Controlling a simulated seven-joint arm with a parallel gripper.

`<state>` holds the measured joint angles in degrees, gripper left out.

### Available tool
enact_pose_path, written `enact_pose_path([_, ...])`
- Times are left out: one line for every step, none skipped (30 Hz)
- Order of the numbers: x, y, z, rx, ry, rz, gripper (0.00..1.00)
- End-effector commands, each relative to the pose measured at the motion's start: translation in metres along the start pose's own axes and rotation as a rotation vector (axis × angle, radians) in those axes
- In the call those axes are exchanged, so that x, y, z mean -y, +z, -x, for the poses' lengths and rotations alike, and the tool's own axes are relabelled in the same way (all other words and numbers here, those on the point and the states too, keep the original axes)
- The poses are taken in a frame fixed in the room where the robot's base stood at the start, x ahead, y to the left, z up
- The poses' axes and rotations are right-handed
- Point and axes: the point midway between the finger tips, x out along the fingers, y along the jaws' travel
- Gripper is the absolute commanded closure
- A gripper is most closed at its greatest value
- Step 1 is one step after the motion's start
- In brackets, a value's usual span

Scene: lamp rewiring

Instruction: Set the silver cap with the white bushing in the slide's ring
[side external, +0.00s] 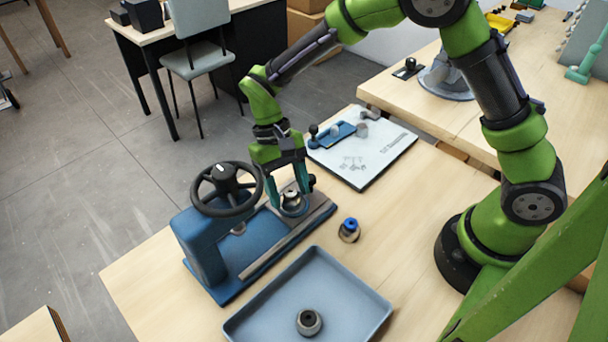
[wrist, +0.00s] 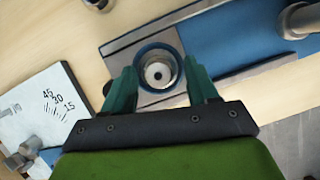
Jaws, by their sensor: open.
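The silver cap with the white bushing (wrist: 158,73) sits inside the slide's blue ring (wrist: 158,49) in the wrist view, with its dark centre hole facing up. It looks roughly centred. In the side view the cap (side external: 291,197) shows between the fingers, at the ring on the blue press's slide. My gripper (wrist: 161,88) is open, with one teal finger on either side of the ring and cap. In the side view my gripper (side external: 288,190) is low over the slide. I cannot tell whether the fingers touch the ring or the cap's exact depth in it.
The blue press (side external: 205,250) with its black handwheel (side external: 227,188) stands left of my gripper. A cap with a blue bushing (side external: 349,229) stands on the table to the right. A blue-grey tray (side external: 345,285) in front holds another cap (side external: 309,322). A white board (side external: 385,155) lies behind.

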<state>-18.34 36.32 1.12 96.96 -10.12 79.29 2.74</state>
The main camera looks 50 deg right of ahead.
Motion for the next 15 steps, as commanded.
enact_pose_path([-0.006, -0.004, 0.011, -0.01, 0.005, -0.012, 0.27])
enact_pose_path([-0.006, -0.004, 0.016, -0.012, 0.003, -0.012, 0.27])
enact_pose_path([-0.006, -0.004, 0.025, -0.014, 0.001, -0.012, 0.27])
enact_pose_path([-0.005, -0.004, 0.032, -0.016, 0.001, -0.01, 0.27])
enact_pose_path([-0.005, -0.004, 0.04, -0.016, 0.0, -0.01, 0.27])
enact_pose_path([-0.005, -0.004, 0.05, -0.018, -0.001, -0.01, 0.27])
enact_pose_path([-0.004, -0.004, 0.058, -0.017, -0.002, -0.009, 0.27])
enact_pose_path([-0.004, -0.004, 0.065, -0.018, -0.002, -0.007, 0.27])
enact_pose_path([-0.003, -0.004, 0.075, -0.019, -0.003, -0.006, 0.27])
enact_pose_path([-0.003, -0.003, 0.083, -0.019, -0.003, -0.005, 0.27])
enact_pose_path([-0.003, -0.003, 0.09, -0.019, -0.004, -0.004, 0.27])
enact_pose_path([-0.002, -0.003, 0.1, -0.019, -0.003, -0.003, 0.27])
enact_pose_path([-0.002, -0.003, 0.107, -0.019, -0.005, -0.002, 0.27])
enact_pose_path([-0.002, -0.003, 0.113, -0.019, -0.004, -0.002, 0.27])
enact_pose_path([-0.001, -0.002, 0.122, -0.018, -0.004, 0.0, 0.27])
